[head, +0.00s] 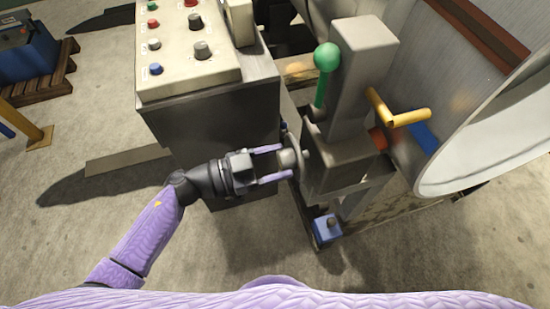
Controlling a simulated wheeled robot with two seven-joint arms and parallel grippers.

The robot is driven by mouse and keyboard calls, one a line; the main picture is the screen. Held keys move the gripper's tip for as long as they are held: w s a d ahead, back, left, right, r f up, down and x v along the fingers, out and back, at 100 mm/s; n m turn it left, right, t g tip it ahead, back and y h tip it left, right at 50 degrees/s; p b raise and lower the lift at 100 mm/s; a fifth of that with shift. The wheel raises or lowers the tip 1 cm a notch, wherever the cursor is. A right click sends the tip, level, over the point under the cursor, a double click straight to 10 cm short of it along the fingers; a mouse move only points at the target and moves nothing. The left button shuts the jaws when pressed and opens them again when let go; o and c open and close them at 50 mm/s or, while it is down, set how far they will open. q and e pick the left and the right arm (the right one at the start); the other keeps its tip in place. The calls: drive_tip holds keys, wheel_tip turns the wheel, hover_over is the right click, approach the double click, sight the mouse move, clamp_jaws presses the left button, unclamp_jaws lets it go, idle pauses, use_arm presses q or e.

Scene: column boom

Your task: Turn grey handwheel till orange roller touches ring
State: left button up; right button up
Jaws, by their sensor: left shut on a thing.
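The grey handwheel (297,142) shows nearly edge-on on the left side of the grey column housing. My left gripper (279,164) reaches in from the left. Its two purple fingers are shut on the grey hub or knob at the handwheel's front. An orange roller (377,138) shows at the right side of the housing, partly hidden by the housing and a yellow handle. The large pale ring (447,178) stands at the right. A gap shows between the visible part of the roller and the ring's rim. My right gripper is not in view.
A control box (190,62) with several buttons and knobs stands left of the column. A green-ball lever (327,57) and the yellow handle (408,117) stick out of the column. A blue block (327,228) sits low beneath.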

use_arm(q)
drive_tip(key=m, duration=1)
drive_tip(key=shift+f, duration=0.1)
drive_tip(key=m+b, duration=0.1)
drive_tip(key=m, duration=0.3)
drive_tip(key=shift+m, duration=0.4)
drive_tip(key=shift+m+b, duration=0.45)
drive_tip(key=shift+m, duration=1.45)
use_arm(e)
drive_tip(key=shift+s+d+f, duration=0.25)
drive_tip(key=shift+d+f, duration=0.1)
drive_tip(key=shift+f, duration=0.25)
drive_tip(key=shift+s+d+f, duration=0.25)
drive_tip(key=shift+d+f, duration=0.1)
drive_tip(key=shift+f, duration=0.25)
use_arm(q)
drive_tip(key=shift+b, duration=0.3)
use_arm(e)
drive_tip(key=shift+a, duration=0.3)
use_arm(q)
drive_tip(key=o, duration=1.3)
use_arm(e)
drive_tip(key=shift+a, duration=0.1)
